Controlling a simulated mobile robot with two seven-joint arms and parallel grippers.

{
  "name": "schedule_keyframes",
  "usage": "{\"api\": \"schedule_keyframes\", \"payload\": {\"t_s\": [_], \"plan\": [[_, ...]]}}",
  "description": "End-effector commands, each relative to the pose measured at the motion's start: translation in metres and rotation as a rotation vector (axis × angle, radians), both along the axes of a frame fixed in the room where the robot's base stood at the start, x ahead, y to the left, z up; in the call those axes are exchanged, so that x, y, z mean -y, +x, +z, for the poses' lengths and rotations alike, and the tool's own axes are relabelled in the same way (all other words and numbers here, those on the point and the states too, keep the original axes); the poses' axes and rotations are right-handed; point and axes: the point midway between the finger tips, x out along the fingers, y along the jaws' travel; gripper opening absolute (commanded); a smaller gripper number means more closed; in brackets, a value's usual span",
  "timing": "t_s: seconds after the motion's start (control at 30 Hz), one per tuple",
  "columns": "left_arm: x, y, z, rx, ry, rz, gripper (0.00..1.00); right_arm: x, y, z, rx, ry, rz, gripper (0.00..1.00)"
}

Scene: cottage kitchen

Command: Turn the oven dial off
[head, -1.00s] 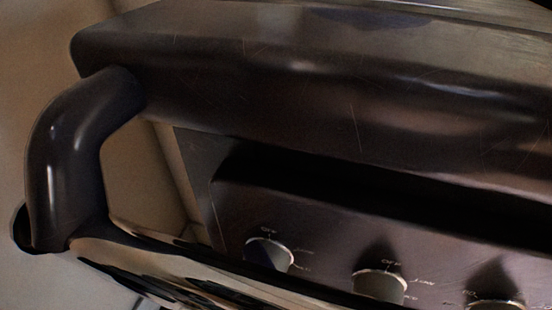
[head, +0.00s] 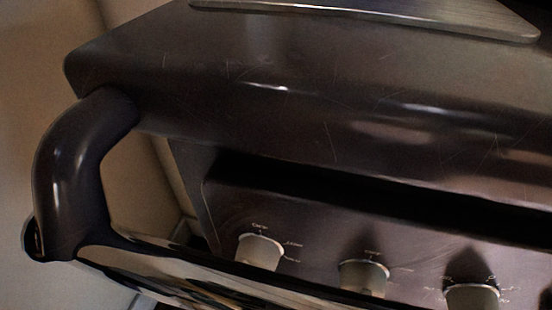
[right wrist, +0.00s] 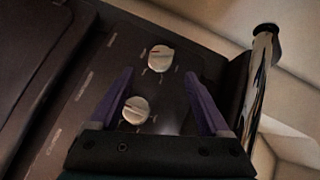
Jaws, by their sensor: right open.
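In the head view three pale round dials show along the oven's dark control panel (head: 325,228): a left dial (head: 259,251), a middle dial (head: 364,277) and a right dial (head: 472,296). Which one is the oven dial I cannot tell. In the right wrist view my right gripper (right wrist: 158,76) is open, its two purple fingers spread and empty. One dial (right wrist: 160,58), with a small red mark, lies just beyond and between the fingertips. Another dial (right wrist: 136,110) appears between the fingers, nearer the palm. Neither is gripped. My left gripper is not in view.
A shiny rail (head: 190,272) runs in front of the panel, on a dark curved bracket (head: 70,180). The stove's top edge (head: 300,110) overhangs the dials. In the right wrist view the rail (right wrist: 258,85) stands right of my fingers.

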Motion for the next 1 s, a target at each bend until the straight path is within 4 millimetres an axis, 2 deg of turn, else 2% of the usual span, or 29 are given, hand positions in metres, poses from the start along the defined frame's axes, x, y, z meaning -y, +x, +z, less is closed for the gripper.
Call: {"api": "schedule_keyframes", "payload": {"t_s": [0.1,0.2,0.53,0.67,0.77,0.87,0.93,1.0], "plan": [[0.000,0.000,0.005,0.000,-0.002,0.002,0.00,0.007,-0.016,0.004,-0.002,-0.002,0.002,0.81],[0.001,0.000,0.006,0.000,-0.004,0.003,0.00,0.011,-0.022,0.005,0.000,-0.001,0.001,0.81],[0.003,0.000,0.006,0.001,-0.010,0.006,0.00,0.012,-0.025,0.005,0.001,-0.001,0.002,0.80],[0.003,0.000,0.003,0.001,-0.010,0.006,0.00,0.003,-0.029,-0.002,0.008,-0.060,0.059,0.80],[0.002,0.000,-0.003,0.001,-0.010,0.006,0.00,-0.016,-0.040,-0.020,0.030,-0.215,0.199,0.80],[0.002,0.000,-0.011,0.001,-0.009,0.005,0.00,-0.033,-0.059,-0.051,0.092,-0.492,0.405,0.80],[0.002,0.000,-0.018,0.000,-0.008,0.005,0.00,-0.035,-0.070,-0.075,0.169,-0.743,0.549,0.80],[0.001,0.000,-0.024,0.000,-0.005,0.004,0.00,-0.028,-0.074,-0.096,0.269,-1.008,0.663,0.80]]}}
